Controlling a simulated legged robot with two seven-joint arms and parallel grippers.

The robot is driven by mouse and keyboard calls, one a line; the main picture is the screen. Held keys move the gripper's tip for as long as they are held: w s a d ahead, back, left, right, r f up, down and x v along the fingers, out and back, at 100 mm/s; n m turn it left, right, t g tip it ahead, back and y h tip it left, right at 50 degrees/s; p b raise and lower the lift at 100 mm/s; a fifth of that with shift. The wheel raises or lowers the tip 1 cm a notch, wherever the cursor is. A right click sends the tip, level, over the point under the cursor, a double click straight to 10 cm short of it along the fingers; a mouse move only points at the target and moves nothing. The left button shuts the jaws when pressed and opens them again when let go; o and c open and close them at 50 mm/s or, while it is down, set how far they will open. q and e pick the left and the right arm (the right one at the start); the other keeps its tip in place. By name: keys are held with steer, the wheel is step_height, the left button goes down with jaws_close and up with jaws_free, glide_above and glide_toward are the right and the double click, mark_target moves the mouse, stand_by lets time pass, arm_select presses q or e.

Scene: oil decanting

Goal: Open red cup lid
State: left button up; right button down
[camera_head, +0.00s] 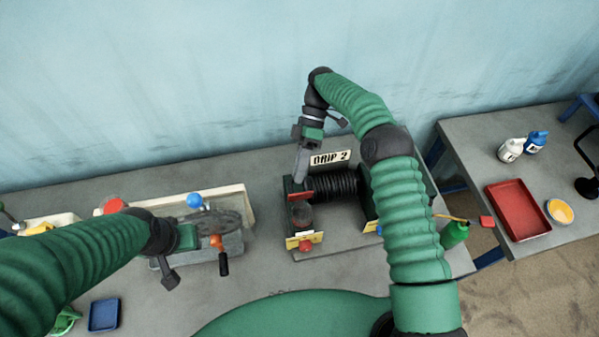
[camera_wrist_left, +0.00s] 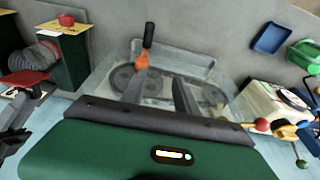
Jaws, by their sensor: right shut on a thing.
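My right gripper (camera_head: 301,180) reaches down from above and is shut on the red lid. In the left wrist view the red lid (camera_wrist_left: 24,78) shows at the left edge, tilted. I cannot tell whether it has parted from the cup. My left gripper (camera_wrist_left: 160,86) is open, its two dark fingers spread above a clear-walled machine.
The DRIP 2 unit has a black coil (camera_head: 336,186) and a red knob (camera_head: 305,246) in front. The machine at left has an orange-and-black lever (camera_head: 222,262). A blue tray (camera_head: 104,315) lies at front left. A side table holds a red tray (camera_head: 518,209) and bottles.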

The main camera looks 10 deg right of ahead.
stand_by(0.3)
steer(key=c, duration=1.4)
jaws_free()
steer(key=shift+w, duration=0.1)
steer(key=shift+c, duration=0.2)
steer(key=s+a+r+b, duration=0.1)
steer(key=s+r+b, duration=0.1)
steer(key=s, duration=0.6)
steer(key=s+a+r+b, duration=0.2)
steer(key=s+b, duration=0.2)
steer(key=s, duration=0.3)
steer(key=shift+s+r+b, duration=0.35)
steer(key=shift+r+b, duration=0.05)
steer(key=shift+c, duration=0.4)
